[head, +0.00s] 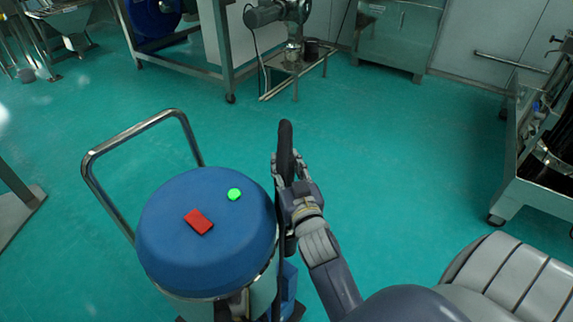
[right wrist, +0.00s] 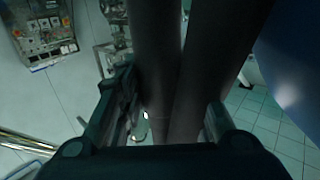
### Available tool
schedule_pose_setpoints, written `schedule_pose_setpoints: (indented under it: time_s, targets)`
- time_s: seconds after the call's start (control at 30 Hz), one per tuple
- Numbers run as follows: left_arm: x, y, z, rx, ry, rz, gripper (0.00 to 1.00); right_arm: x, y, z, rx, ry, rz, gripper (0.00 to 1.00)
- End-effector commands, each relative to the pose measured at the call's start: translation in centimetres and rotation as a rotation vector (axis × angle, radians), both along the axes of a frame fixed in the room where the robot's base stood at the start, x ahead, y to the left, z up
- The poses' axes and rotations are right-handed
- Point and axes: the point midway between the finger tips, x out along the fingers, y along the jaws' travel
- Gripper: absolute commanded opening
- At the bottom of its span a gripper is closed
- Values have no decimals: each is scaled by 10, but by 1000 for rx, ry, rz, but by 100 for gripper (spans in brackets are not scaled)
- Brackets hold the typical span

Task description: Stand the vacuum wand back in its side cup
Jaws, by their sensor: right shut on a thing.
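The vacuum (head: 208,225) has a blue domed lid with a red block and a green button; it stands left of centre in the head view. The dark vacuum wand (head: 285,138) stands roughly upright at its right side. My right gripper (head: 287,170) is shut on the wand near its upper part. In the right wrist view the dark wand (right wrist: 170,70) runs between the fingers of my right gripper (right wrist: 170,115). A blue part (head: 289,283) shows low beside the vacuum; I cannot tell if it is the side cup or whether the wand's lower end is in it. My left gripper is not in view.
The vacuum's metal push handle (head: 130,132) rises at its left. A steel frame machine (head: 545,150) stands at the right, and a low bench with a motor (head: 300,68) at the back. Green floor is clear between them.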

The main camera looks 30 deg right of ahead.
Motion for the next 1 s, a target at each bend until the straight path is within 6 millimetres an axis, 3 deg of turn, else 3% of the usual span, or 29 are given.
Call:
schedule_pose_setpoints:
  time_s: [1.0]
  targets:
    - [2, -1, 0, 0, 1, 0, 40, 0, 0, -5, -1, -3, 0, 9]
